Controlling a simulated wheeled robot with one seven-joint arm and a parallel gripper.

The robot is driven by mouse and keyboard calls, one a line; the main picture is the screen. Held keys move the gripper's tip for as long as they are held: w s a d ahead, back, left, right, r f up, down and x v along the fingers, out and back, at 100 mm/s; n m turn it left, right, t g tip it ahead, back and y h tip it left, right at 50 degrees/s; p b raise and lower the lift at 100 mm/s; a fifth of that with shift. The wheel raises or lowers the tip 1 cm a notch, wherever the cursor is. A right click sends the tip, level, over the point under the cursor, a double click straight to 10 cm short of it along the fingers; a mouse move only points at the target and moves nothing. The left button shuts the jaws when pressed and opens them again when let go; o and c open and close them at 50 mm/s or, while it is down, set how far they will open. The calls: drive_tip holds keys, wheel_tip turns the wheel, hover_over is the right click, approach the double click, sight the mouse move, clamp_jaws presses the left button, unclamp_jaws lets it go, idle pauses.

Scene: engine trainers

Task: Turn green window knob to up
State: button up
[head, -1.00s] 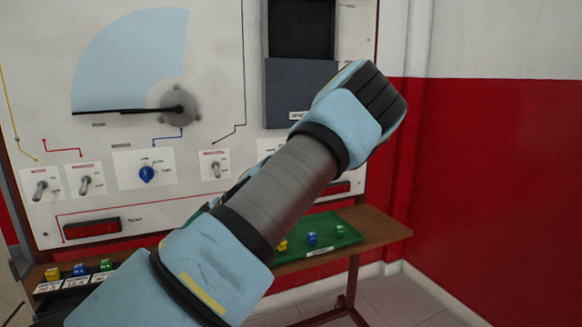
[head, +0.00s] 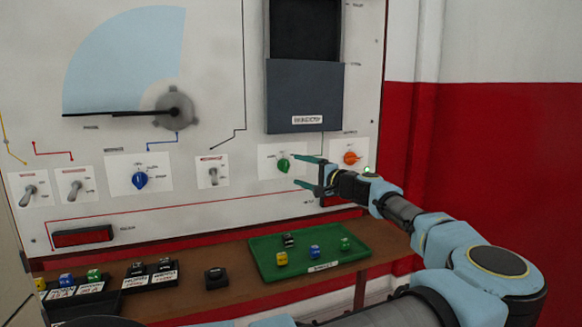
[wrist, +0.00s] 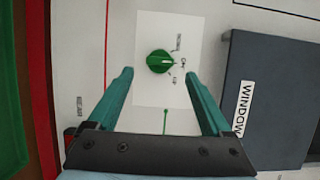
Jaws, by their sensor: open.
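The green window knob (head: 283,164) sits on a white label plate on the panel, below the dark window unit (head: 303,95). In the wrist view the green knob (wrist: 160,61) lies ahead of and between the fingertips, with small printed marks beside it. My gripper (head: 300,171) reaches in from the right with its two teal fingers apart, one higher and one lower, pointing at the knob. In the wrist view my gripper (wrist: 158,82) is open and empty, and the knob looks a little beyond the fingertips. I cannot tell the exact gap.
An orange knob (head: 350,158) is right of the green one, close by my gripper. A toggle switch (head: 213,175) and a blue knob (head: 140,180) are to the left. Below, a green tray (head: 262,262) holds small cubes on a brown shelf. A red wall is at right.

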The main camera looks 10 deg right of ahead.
sight(288, 168)
drive_tip(key=shift+p+x, duration=0.35)
drive_tip(key=shift+x, duration=2.05)
clamp_jaws()
